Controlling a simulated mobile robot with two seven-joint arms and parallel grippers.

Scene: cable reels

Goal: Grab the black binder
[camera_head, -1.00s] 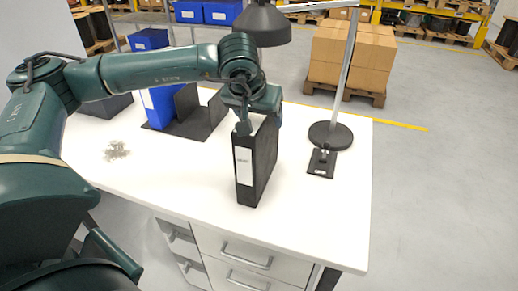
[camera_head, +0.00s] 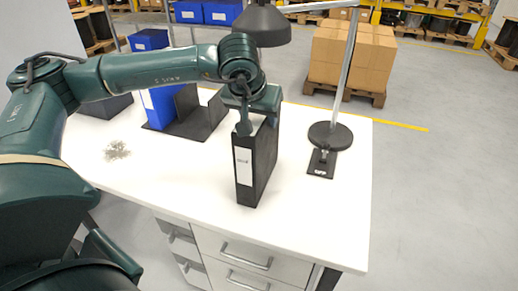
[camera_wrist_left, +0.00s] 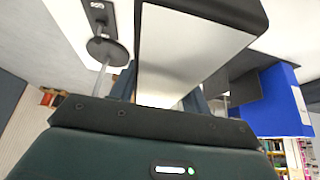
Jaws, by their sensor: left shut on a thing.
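The black binder (camera_head: 257,166) stands upright on the white desk in the head view, its spine with a white label facing the front left. My left gripper (camera_head: 258,124) comes down from above and is shut on the binder's upper part, one finger on each side. In the left wrist view the binder (camera_wrist_left: 222,10) fills the upper middle, with its pale top side toward the camera. The finger tips are partly hidden there. My right gripper shows in neither view.
The white desk (camera_head: 150,175) has free room at front left, beside a small pile of clips (camera_head: 117,150). A black lamp (camera_head: 330,134) stands right of the binder. Behind it are a dark organizer (camera_head: 203,122) and a blue binder (camera_head: 160,106).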

